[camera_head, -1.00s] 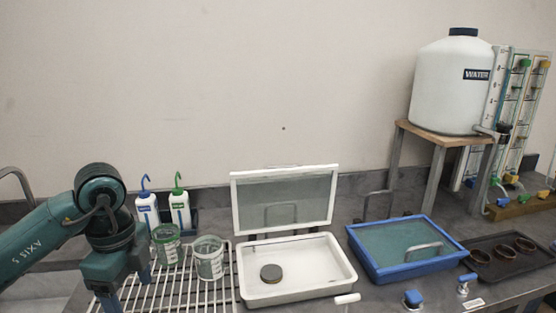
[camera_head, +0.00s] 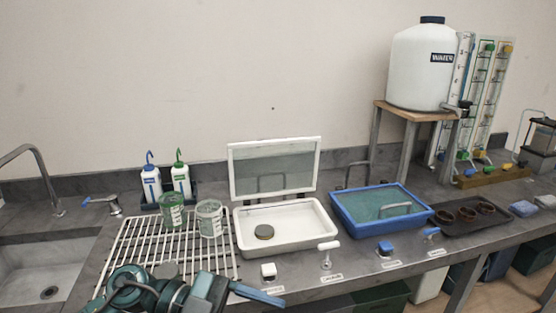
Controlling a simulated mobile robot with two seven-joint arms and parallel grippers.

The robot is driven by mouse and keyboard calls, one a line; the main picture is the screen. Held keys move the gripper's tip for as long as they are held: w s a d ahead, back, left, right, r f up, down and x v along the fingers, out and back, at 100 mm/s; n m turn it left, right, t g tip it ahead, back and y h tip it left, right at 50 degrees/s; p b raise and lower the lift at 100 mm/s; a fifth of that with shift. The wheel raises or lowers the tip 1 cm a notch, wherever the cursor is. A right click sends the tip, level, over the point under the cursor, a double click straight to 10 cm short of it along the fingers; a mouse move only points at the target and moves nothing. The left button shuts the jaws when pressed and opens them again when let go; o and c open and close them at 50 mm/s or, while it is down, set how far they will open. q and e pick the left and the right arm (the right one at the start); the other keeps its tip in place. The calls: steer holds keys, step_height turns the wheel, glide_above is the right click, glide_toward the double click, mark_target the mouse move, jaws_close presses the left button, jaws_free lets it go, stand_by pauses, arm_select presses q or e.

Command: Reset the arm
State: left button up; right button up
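My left arm is dark teal and folded low at the bottom of the head view. Its gripper (camera_head: 262,294) points to the right, in front of the wire rack and the white tray. I cannot make out a gap between its fingers, and nothing shows in its grasp. The gripper looks apart from the cups and trays. My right arm and gripper are not in view.
A white wire rack (camera_head: 130,248) holds two cups (camera_head: 172,212). A sink (camera_head: 30,270) lies left. Small levers (camera_head: 327,250) line the front edge.

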arm_select(q)
steer(key=w+a+f+n+t+y, duration=0.1)
steer(key=w+a+f+n+t, duration=0.15)
steer(key=n+t, duration=0.65)
steer(key=w+a+f+n+t+y, duration=0.15)
steer(key=w+n+t, duration=0.25)
steer(key=n+t, duration=0.55)
steer(key=s+a+f+n+g+y, duration=0.1)
steer(key=s+a+f+y, duration=0.1)
steer(key=f, duration=0.5)
steer(key=s+a+f+n+g+y, duration=0.2)
steer(key=s+f+y, duration=0.2)
steer(key=f, duration=0.4)
steer(key=s+a+f+n+g+y, duration=0.1)
steer(key=s+a+f+y, duration=0.2)
steer(key=f, duration=0.4)
steer(key=shift+s+f+y, duration=0.2)
steer(key=shift+s+y, duration=0.25)
steer(key=shift+s, duration=0.55)
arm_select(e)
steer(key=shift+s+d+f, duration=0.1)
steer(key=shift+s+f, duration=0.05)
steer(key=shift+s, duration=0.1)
arm_select(q)
steer(key=shift+a+n, duration=0.1)
steer(key=shift+n, duration=0.15)
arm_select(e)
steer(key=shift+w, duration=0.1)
